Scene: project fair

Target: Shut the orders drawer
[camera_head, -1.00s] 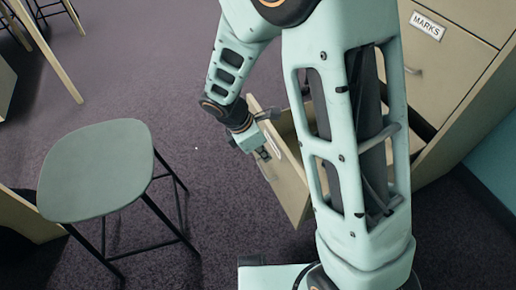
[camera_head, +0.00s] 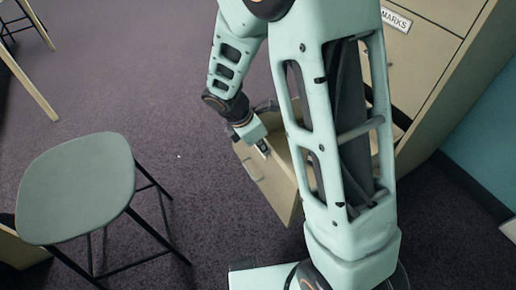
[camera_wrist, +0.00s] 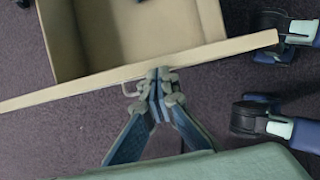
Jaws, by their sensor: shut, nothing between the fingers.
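A pale wooden drawer (camera_head: 273,187) stands pulled out low from the cabinet, partly hidden behind my arm. No label shows on it, so I cannot read whether it is the orders drawer. In the wrist view its open inside (camera_wrist: 140,35) and the top edge of its front (camera_wrist: 215,55) show. Its thin handle (camera_wrist: 129,86) is on the outer face. My gripper (camera_head: 264,151) is at the drawer front. In the wrist view its shut fingertips (camera_wrist: 160,78) are beside the handle, close against the front; whether they touch it I cannot tell.
The cabinet (camera_head: 425,60) has an upper drawer labelled MARKS (camera_head: 396,20), which looks closed. A stool (camera_head: 78,188) with a green-grey seat stands at the left. Carpet between stool and drawer is clear. A teal wall (camera_head: 485,130) is at the right.

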